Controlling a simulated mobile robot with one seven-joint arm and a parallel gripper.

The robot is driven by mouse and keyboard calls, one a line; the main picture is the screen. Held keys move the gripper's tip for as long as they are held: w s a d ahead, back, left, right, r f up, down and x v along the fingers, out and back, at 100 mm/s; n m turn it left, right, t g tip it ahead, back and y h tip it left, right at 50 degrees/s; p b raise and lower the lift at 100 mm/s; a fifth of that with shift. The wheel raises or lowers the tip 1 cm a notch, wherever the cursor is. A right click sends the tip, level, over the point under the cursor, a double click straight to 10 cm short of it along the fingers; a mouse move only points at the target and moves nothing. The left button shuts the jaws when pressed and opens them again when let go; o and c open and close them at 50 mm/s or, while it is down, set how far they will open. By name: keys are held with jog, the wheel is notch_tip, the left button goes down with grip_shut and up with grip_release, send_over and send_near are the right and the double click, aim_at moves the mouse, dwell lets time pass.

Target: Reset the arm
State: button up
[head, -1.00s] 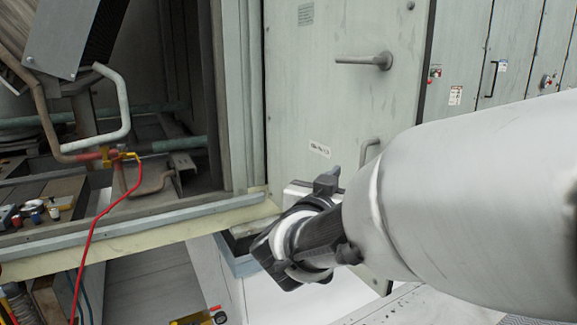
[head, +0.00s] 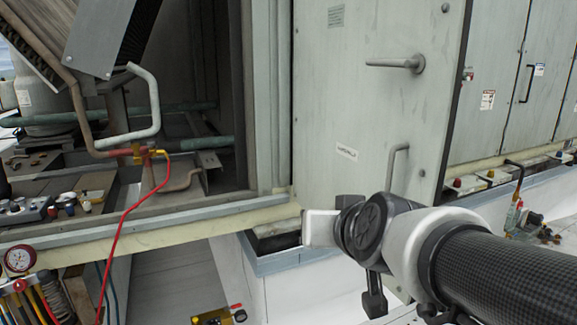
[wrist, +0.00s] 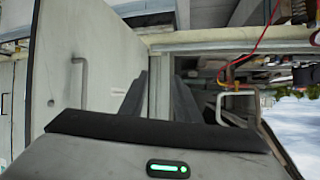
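My arm enters the head view from the lower right, with a black link and grey joints in front of the open cooler cabinet. A pale part at the arm's end shows near the cabinet's lower edge; my fingers cannot be made out there. In the wrist view, my gripper (wrist: 158,98) shows two dark fingers standing apart with nothing between them. The grey gripper body with a green light fills the bottom of that view. The grey door (head: 375,110) with its lever handle (head: 398,63) is behind the arm.
A bent pale pipe (head: 153,105) and a red hose (head: 122,225) are at the left. A gauge (head: 19,259) with hoses is at the lower left. A yellow-and-black item (head: 219,316) lies on the roof below. Bottles (head: 515,215) and small parts are at the right.

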jog(key=s+d+f+g+h, duration=0.1)
jog(key=s+d+f+g, duration=0.25)
jog(key=s, duration=0.45)
jog(key=s+d+f+g+h, duration=0.1)
jog(key=s+d+f+g, duration=0.25)
jog(key=s, duration=0.45)
notch_tip(320, 180, up, 17)
jog(key=p, duration=1.7)
jog(key=shift+w+d+m+t, duration=0.15)
jog(key=shift+d+m+t, duration=0.1)
jog(key=shift+m+t, duration=0.05)
